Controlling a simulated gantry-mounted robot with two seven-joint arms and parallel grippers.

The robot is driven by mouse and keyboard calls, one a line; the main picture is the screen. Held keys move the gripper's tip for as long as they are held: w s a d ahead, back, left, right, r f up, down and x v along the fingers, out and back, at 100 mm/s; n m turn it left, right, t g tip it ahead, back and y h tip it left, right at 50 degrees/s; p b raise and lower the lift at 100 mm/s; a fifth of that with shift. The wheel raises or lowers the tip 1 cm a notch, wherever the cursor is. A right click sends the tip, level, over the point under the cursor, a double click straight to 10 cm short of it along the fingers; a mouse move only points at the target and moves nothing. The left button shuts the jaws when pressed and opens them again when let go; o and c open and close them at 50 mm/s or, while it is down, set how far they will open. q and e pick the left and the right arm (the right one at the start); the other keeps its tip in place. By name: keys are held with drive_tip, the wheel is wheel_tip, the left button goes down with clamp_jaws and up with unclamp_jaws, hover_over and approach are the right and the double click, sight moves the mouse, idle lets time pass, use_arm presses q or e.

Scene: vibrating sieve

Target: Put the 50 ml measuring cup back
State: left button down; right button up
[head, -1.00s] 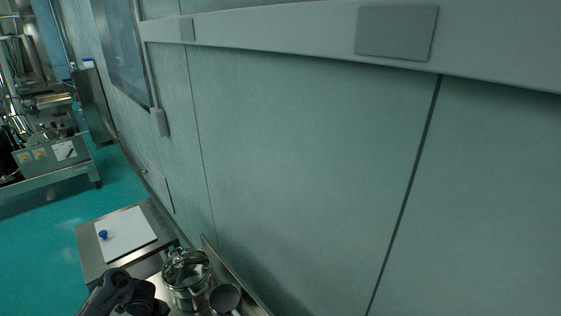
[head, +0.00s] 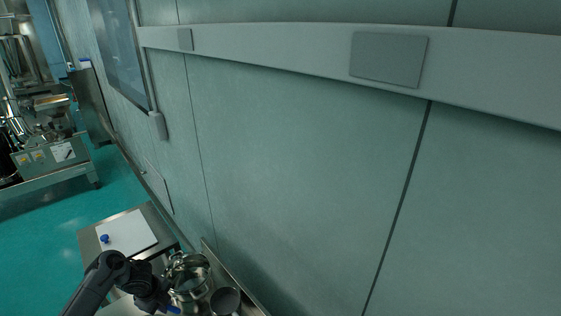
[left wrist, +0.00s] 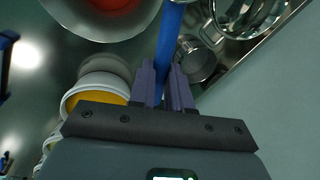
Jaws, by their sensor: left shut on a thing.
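My left gripper (head: 158,302) reaches in at the bottom of the head view, over the metal table beside the pot. In the left wrist view its fingers (left wrist: 163,88) are shut on a long blue handle (left wrist: 172,32). A bit of blue (head: 172,309) also shows at the gripper in the head view. The handle runs out of the top of the wrist view, so its far end is hidden. I cannot read any marking, so I cannot tell which cup size it belongs to. My right gripper is not in view.
A steel pot (head: 188,284) and a dark round pan (head: 225,300) stand close by the wall. A bowl with red contents (left wrist: 85,22) and a white container with yellow contents (left wrist: 92,92) lie left of the fingers. A white board (head: 130,232) with a blue knob lies beyond.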

use_arm(q)
drive_tip(key=w+d+r+m+p, duration=0.1)
drive_tip(key=w+d+r+p, duration=0.15)
drive_tip(key=r, duration=0.45)
drive_tip(key=w+d+r+m+p, duration=0.1)
drive_tip(key=w+d+r+m, duration=0.1)
drive_tip(key=d+r, duration=0.35)
drive_tip(key=s+d+r+n+p, duration=0.25)
drive_tip(key=d+r, duration=0.35)
drive_tip(key=r, duration=0.3)
drive_tip(key=s+f+n+g+y+p, duration=0.1)
drive_tip(key=s+f+n, duration=0.2)
drive_tip(key=s+n, duration=0.7)
drive_tip(key=s+d+f+n+g+y+p, duration=0.1)
drive_tip(key=s+f+n, duration=0.2)
drive_tip(key=s+n, duration=0.8)
drive_tip(key=shift+d+n+p, duration=0.25)
drive_tip(key=shift+n+p, duration=0.1)
drive_tip(key=shift+n, duration=0.1)
